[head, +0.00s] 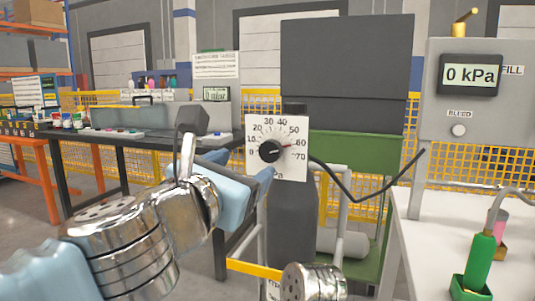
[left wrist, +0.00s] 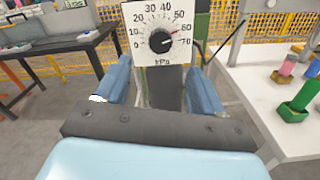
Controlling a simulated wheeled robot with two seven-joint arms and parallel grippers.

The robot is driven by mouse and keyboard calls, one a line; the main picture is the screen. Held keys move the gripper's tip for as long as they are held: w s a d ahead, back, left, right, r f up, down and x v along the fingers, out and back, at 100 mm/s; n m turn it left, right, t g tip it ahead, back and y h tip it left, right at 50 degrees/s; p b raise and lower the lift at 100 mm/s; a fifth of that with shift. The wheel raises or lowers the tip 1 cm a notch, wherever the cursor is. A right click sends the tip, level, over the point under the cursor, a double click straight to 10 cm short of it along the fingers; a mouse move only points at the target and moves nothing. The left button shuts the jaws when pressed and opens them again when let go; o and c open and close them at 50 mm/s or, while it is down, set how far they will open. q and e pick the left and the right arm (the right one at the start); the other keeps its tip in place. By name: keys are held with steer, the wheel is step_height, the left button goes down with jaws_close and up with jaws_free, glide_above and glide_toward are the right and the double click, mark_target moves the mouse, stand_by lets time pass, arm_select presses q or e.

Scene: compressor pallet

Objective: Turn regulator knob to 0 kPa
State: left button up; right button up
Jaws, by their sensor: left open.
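The regulator is a white square dial plate (head: 292,171) marked 0 to 70, with a black round knob (head: 270,151) at its centre. The knob also shows in the left wrist view (left wrist: 160,41), at the top middle. My left gripper (head: 243,168) is in front of the plate, at its lower left. In the left wrist view its two blue fingers (left wrist: 159,76) are spread apart with nothing between them, below the knob. My right gripper is not in view.
A grey panel (head: 435,115) at the right has a display (head: 470,75) reading 0 kPa and a BLEED button (head: 459,130). A white table (head: 425,260) holds a green tool (head: 480,262) at the right. A dark-topped bench (head: 110,140) stands at the left. A black hose (head: 370,193) runs from the regulator rightward.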

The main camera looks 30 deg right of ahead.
mark_target(269, 152)
arm_select(q)
steer(key=p+x, duration=0.2)
steer(key=x, duration=0.8)
steer(key=shift+w+d, duration=0.1)
steer(key=shift+d, duration=0.1)
steer(key=shift+w+d, duration=0.3)
steer(key=shift+d, duration=0.1)
steer(key=shift+f, duration=0.1)
steer(key=c, duration=1.1)
steer(key=shift+o, duration=0.2)
